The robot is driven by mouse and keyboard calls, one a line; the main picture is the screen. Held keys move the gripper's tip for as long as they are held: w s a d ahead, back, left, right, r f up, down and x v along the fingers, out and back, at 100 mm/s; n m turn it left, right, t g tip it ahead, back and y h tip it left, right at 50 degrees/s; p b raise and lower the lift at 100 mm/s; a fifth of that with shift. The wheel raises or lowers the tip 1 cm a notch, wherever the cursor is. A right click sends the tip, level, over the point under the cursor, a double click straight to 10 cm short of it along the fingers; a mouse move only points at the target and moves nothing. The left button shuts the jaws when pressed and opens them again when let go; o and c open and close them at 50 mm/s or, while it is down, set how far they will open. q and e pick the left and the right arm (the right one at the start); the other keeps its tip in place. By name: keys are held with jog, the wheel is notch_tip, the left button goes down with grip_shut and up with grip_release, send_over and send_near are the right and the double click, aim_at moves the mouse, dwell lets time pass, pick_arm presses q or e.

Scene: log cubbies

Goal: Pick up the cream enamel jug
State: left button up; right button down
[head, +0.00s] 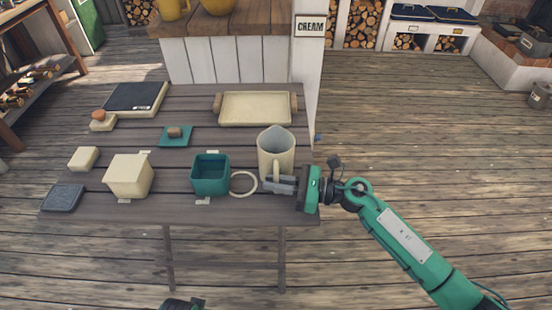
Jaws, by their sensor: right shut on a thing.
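The cream enamel jug (270,147) is upright at the right end of the slatted table, its spout at the back and its handle toward me. My right gripper (279,184) reaches in from the right and is shut on the jug's handle, low down. The fingers hide part of the handle and the jug's lower front. Whether the base touches the table I cannot tell. The fingers of my left gripper do not show.
Left of the jug are a cream ring (243,194), a teal open box (211,187) and a cream box (122,182). Behind it lies a cream tray (255,108) with wooden handles. A post with a CREAM sign (310,27) rises behind the table.

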jog(key=shift+r, duration=0.1)
